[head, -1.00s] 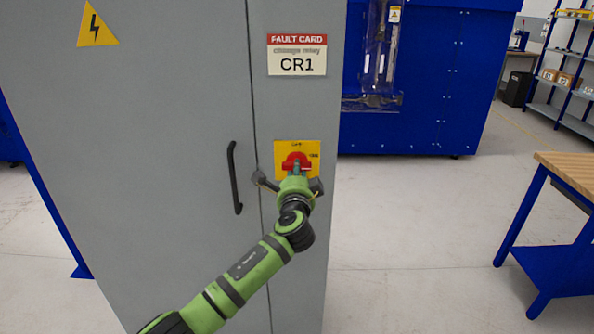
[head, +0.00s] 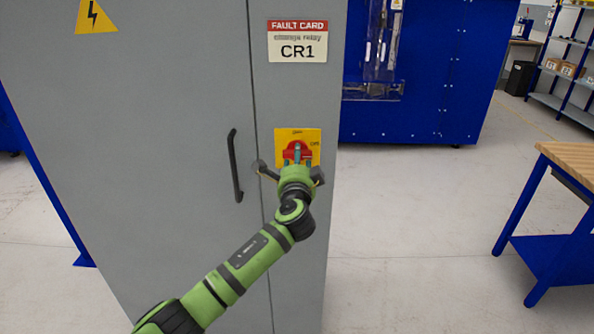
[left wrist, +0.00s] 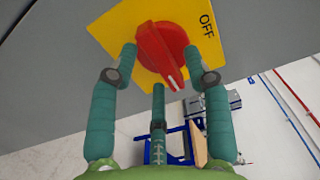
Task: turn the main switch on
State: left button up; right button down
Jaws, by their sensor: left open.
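The red rotary main switch (head: 295,149) sits on a yellow plate (head: 311,135) on the grey cabinet door. In the left wrist view its red knob (left wrist: 160,48) has a white pointer mark at its lower end, and "OFF" is printed on the yellow plate (left wrist: 207,45). A label at the plate's top is too small to read. My left gripper (head: 297,160) is open in front of the knob. In the left wrist view two fingertips flank the knob, and a third finger is below it; contact cannot be told. My right gripper is not in view.
The grey cabinet (head: 185,120) has a black door handle (head: 235,165) left of the switch and a "FAULT CARD CR1" sign (head: 297,41) above. A blue machine (head: 420,90) stands behind. A wood-topped bench (head: 570,165) is at right, with open floor between.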

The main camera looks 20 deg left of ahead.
pick_arm(q)
jog(key=v, duration=1.1)
jog(key=shift+s, duration=0.3)
jog(key=shift+d, duration=0.1)
notch_tip(320, 180, down, 25)
jog(key=s+a+n+g+h, duration=0.1)
jog(key=s+a+g+h, duration=0.1)
jog(key=g, duration=0.3)
jog(key=s+a+f+n+g+h, duration=0.1)
jog(key=s+f+g, duration=0.1)
jog(key=s+f, duration=0.45)
jog(key=s+f+n+g, duration=0.2)
jog(key=s+f, duration=0.1)
jog(key=f, duration=0.7)
jog(key=s+f+n+g, duration=0.2)
jog(key=s+f, duration=0.5)
jog(key=s, duration=0.7)
jog(key=s+a+f+n+g+h, duration=0.1)
jog(key=s+f+n+g, duration=0.2)
jog(key=s+f, duration=0.5)
jog(key=s+f+n+g+h, duration=0.1)
jog(key=s+f, duration=0.6)
jog(key=s, duration=1.3)
jog(key=n+g, duration=0.1)
jog(key=n, duration=0.1)
jog(key=shift+a+f+n+b, duration=0.2)
jog(key=shift+f+n+b, duration=0.1)
jog(key=shift+f+b, duration=0.1)
